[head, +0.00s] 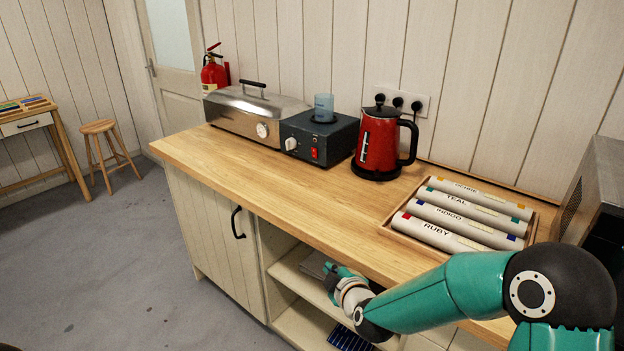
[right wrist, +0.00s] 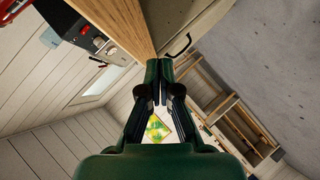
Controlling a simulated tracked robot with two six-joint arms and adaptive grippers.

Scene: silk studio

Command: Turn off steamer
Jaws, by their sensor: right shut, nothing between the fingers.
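The steamer looks to be the long silver metal box (head: 250,110) with a domed lid and dark handle, at the back left of the wooden counter (head: 290,190). A round pale dial (head: 262,130) is on its front; I cannot read its setting. My right gripper (head: 335,271) is in front of the counter's front edge, beside the open shelves and well away from the steamer. In the right wrist view its two fingers (right wrist: 159,72) are together with nothing between them. My left gripper is not in view.
Right of the steamer stand a dark box (head: 318,138) with a knob, red switch and blue cup on top, then a red kettle (head: 379,140). A tray of labelled rolls (head: 400,222) lies at right. The front left of the counter is clear.

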